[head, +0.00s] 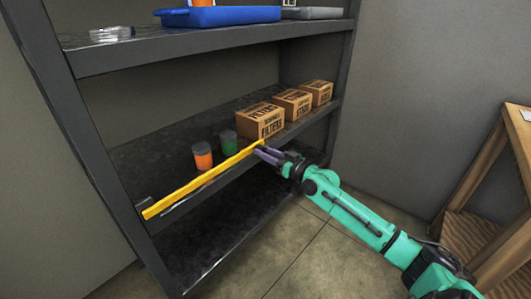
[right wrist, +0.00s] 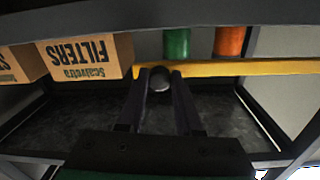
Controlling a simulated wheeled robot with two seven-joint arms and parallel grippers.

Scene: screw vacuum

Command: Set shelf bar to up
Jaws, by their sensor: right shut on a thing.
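The yellow shelf bar (head: 203,180) runs along the front of the middle shelf, from the left post up to the right in the head view. Its right end stands higher in the picture than its left end. My right gripper (head: 264,154) is at the bar's right end, and its fingers are shut on it. In the right wrist view the bar (right wrist: 245,68) comes in from the right to the fingertips (right wrist: 158,76), with a round dark knob between them. My left gripper is not in view.
Several brown filter boxes (head: 260,121), an orange jar (head: 202,156) and a green jar (head: 228,143) stand on the middle shelf behind the bar. A blue tray (head: 220,16) sits on the upper shelf. A wooden table (head: 490,180) stands at right. The lower shelf looks empty.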

